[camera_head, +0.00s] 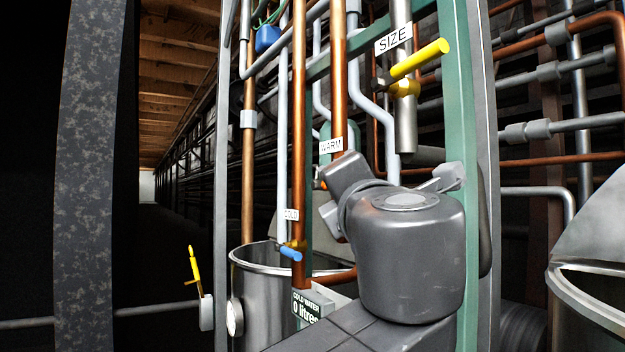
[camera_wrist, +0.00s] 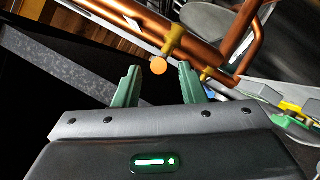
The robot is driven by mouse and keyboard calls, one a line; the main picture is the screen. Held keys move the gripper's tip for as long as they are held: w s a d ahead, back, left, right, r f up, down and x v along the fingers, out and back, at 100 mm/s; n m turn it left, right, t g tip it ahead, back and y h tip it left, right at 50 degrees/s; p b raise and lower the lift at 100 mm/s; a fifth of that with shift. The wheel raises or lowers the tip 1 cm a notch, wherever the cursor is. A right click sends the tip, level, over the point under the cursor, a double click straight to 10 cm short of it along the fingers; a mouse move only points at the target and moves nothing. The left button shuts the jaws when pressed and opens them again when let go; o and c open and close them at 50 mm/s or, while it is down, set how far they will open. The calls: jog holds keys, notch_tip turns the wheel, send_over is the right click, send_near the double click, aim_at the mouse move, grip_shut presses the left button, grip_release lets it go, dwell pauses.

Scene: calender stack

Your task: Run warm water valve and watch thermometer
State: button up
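In the wrist view my gripper (camera_wrist: 159,72) is open, with its two green fingers apart. An orange round handle end (camera_wrist: 158,66) shows between the fingertips, on a brass valve (camera_wrist: 174,40) on a copper pipe. I cannot tell whether the fingers touch it. In the head view the WARM label (camera_head: 331,146) hangs on a copper pipe, and a bit of orange (camera_head: 323,185) shows below it beside my wrist. My wrist hides most of that valve and the gripper. A round white-faced dial (camera_head: 235,317), perhaps the thermometer, is on the steel tank (camera_head: 262,300), seen edge-on.
A blue-handled valve (camera_head: 291,254) sits below the COLD label (camera_head: 291,214). The cold water display (camera_head: 306,306) reads 0 litres. A yellow SIZE valve handle (camera_head: 420,58) is at upper right, and a yellow lever (camera_head: 194,264) is left of the tank. Green frame posts (camera_head: 459,90) and pipes crowd the arm.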

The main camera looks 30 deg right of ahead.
jog(key=shift+p+x, duration=0.4)
jog(key=shift+x, duration=1.6)
jog(key=shift+c, duration=0.5)
grip_shut()
